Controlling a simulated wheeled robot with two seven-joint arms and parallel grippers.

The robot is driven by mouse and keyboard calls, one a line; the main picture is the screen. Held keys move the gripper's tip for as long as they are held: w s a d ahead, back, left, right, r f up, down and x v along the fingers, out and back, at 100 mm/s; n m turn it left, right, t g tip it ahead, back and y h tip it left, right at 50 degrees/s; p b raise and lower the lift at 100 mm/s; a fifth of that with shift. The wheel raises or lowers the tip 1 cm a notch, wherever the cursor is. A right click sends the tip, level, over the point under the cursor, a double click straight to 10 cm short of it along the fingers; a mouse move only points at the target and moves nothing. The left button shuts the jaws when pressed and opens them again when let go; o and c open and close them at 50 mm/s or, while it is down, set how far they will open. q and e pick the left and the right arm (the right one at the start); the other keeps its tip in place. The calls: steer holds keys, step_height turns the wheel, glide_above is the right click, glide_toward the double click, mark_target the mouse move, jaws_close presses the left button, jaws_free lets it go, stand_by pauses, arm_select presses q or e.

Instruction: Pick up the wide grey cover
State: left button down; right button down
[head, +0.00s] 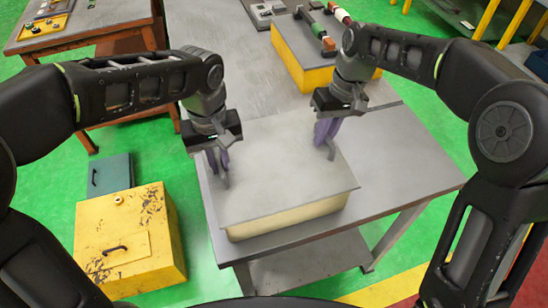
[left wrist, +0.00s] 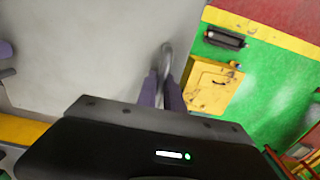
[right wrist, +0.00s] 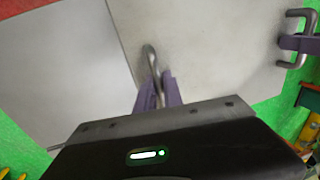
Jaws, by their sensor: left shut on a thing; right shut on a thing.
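The wide grey cover (head: 275,180) is a flat grey plate with a metal handle at each side. It lies over a yellow box body (head: 290,222) on the grey table; I cannot tell whether a gap separates them. My left gripper (head: 220,172) is shut on the cover's left handle, which shows between its purple fingers in the left wrist view (left wrist: 164,68). My right gripper (head: 328,140) is shut on the right handle, which shows in the right wrist view (right wrist: 152,65). The fingers partly hide both handles.
The grey table (head: 415,165) is clear to the right of the box. Another grey-topped yellow box (head: 290,62) stands behind, with several coloured parts (head: 318,30) near it. A worn yellow cabinet (head: 128,240) stands on the green floor at left.

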arm_select(q)
steer(key=shift+r, duration=0.15)
arm_select(e)
steer(key=shift+w+r, duration=0.1)
steer(key=shift+r, duration=0.1)
stand_by(0.4)
